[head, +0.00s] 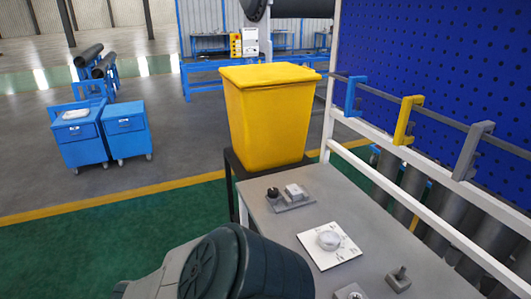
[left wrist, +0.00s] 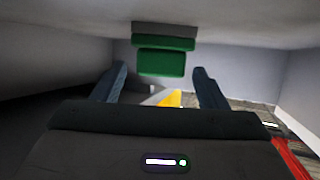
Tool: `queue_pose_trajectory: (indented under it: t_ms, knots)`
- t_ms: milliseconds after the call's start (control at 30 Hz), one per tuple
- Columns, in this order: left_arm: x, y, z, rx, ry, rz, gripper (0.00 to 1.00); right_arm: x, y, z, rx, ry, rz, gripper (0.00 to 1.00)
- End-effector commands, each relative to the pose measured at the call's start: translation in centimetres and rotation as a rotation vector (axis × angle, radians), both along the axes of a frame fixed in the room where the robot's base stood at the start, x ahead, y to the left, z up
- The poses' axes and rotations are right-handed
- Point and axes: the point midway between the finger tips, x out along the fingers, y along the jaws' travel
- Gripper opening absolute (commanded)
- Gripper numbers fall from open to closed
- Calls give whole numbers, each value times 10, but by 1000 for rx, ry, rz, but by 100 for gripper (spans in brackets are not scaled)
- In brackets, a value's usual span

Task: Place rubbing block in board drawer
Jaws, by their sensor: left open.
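A green block (left wrist: 162,62), which looks like the rubbing block, shows in the left wrist view against a grey surface along the top of the picture. The gripper is not visible in the head view, where a dark arm link of mine covers the bottom. I cannot make out the board drawer. My right gripper is not in view.
A grey table (head: 283,228) carries a small plate with a black knob and white block (head: 294,191), a white dial plate (head: 331,244) and small fixtures. A yellow bin (head: 270,115) stands behind it. A blue pegboard (head: 440,70) with hooks rises at right.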

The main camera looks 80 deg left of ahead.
Motion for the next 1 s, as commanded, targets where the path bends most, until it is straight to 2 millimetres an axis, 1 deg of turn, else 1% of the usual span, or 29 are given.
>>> queue_pose_trajectory:
  t_ms: [67,300,433,567,833,933,1000]
  knots:
    - [-2,-10,1,-3,-1,-1,67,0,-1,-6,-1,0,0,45]
    - [-8,-47,16,-4,-2,2,67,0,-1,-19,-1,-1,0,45]
    - [-10,-60,22,-2,-2,2,67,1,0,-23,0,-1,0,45]
    - [-10,-64,26,0,-1,2,67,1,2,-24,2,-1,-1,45]
    - [-10,-64,28,0,-1,1,67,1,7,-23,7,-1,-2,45]
    - [-10,-64,34,0,-1,1,67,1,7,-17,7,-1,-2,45]
    - [-10,-64,43,0,-1,0,67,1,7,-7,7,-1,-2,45]
